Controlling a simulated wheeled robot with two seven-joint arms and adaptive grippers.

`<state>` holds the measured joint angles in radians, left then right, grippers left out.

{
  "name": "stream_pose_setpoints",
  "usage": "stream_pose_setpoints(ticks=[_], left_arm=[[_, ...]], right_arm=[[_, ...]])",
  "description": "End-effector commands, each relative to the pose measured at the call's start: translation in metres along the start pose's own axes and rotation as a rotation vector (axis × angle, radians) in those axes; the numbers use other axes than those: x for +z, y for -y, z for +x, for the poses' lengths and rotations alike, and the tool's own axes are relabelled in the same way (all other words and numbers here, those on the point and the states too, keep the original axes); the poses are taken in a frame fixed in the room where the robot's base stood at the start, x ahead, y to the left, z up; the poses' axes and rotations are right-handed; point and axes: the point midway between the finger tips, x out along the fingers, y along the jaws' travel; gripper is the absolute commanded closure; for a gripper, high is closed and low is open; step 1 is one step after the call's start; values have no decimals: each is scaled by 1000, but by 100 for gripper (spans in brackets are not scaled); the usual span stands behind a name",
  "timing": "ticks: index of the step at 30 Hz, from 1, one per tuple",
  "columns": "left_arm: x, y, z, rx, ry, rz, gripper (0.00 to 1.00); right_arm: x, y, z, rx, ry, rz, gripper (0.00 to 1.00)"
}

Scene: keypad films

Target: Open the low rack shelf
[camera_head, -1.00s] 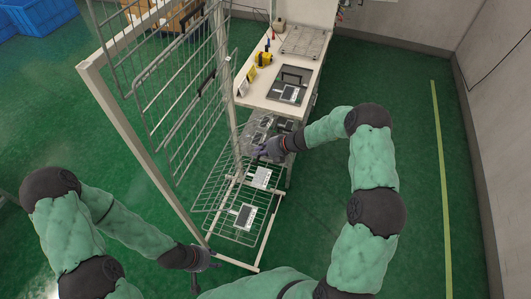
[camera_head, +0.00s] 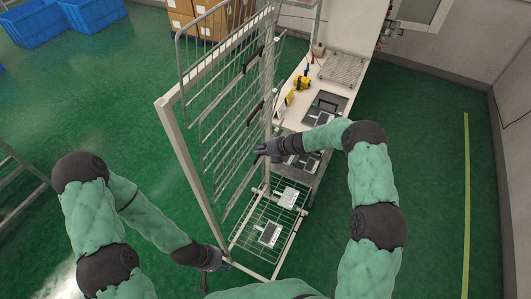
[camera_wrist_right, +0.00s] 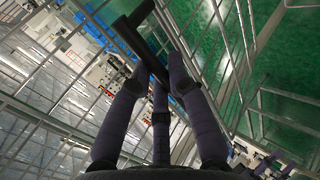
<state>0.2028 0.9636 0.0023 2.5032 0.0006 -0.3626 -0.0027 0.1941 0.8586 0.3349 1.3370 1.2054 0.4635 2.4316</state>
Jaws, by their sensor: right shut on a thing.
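The rack (camera_head: 185,160) is a pale frame with several wire shelves. Wire shelves (camera_head: 220,90) stand steeply raised, with black handles on their edges. My right gripper (camera_head: 262,152) is at the lower edge of the raised wire. In the right wrist view its purple fingers (camera_wrist_right: 158,85) are closed around a black bar handle (camera_wrist_right: 140,42) on a wire shelf. A bottom wire shelf (camera_head: 245,222) lies flat, with two pale keypad films (camera_head: 288,197) (camera_head: 269,233) on it. My left gripper (camera_head: 222,262) is low by the rack's front base; its fingers are too small to judge.
A white workbench (camera_head: 295,115) with a yellow item (camera_head: 301,83) and dark trays stands behind my right forearm. Blue crates (camera_head: 40,25) and cardboard boxes (camera_head: 185,18) are at the back. The green floor on the right is free.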

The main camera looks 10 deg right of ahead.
Motion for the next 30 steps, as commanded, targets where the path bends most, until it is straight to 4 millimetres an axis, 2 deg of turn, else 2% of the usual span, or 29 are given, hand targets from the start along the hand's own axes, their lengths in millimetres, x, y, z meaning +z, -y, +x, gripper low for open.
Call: stream_pose_setpoints(ticks=[17, 18, 20, 30], left_arm=[[0, -1, -3, 0, 1, 0, 60], [0, -1, -3, 0, 1, 0, 60], [0, -1, -3, 0, 1, 0, 60], [0, -1, -3, 0, 0, 0, 60]], right_arm=[[-7, 6, 7, -13, -11, 7, 100], [-7, 6, 7, -13, -12, 7, 71], [-8, 6, 8, -14, -13, 7, 57], [-6, 4, 6, -10, -10, 5, 57]])
